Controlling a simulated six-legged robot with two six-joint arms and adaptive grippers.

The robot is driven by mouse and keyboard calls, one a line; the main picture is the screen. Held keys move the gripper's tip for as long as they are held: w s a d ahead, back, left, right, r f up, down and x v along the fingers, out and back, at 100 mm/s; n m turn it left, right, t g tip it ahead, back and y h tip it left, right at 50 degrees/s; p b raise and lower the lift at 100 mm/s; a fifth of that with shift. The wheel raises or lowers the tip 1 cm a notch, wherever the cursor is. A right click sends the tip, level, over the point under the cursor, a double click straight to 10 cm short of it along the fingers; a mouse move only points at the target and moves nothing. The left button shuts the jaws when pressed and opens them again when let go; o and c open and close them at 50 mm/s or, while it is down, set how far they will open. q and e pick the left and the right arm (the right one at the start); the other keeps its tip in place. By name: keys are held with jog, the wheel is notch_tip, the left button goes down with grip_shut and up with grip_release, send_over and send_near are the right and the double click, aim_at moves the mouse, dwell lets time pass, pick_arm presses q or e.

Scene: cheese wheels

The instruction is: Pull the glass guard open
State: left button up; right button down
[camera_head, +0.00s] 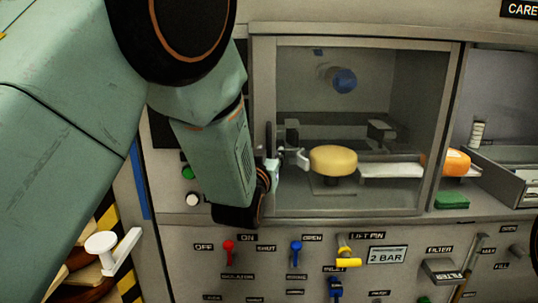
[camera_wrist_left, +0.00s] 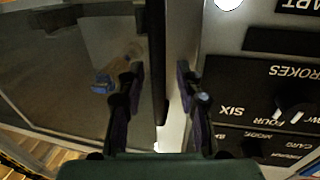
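The glass guard (camera_head: 452,120) is a grey-framed pane at the centre of the machine in the head view. It looks shut over a chamber with a yellow cheese wheel (camera_head: 333,160). My left gripper (camera_head: 272,158) is at its left edge, partly hidden by my own arm. In the left wrist view the two dark fingers (camera_wrist_left: 160,85) are apart, with a dark upright bar (camera_wrist_left: 157,50) between them. The bar looks like the guard's handle or edge. A gap shows between the bar and the right finger. My right gripper is not in view.
A control panel with a red lever (camera_head: 228,250), a blue lever (camera_head: 296,250) and a yellow lift-pin handle (camera_head: 346,258) is below the guard. An orange cheese wheel (camera_head: 457,163) is to the right. A white T-shaped handle (camera_head: 112,247) stands at lower left.

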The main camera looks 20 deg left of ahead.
pick_arm(q)
jog(key=shift+s+d+r, duration=0.25)
jog(key=shift+s+r, duration=0.15)
jog(key=shift+s, duration=0.2)
jog(key=shift+c, duration=2)
jog(key=shift+w+a+f, duration=0.25)
jog(key=shift+w+f, duration=0.15)
jog(key=shift+w, duration=0.15)
jog(key=shift+c, duration=1.4)
jog(key=shift+d, duration=0.1)
grip_shut()
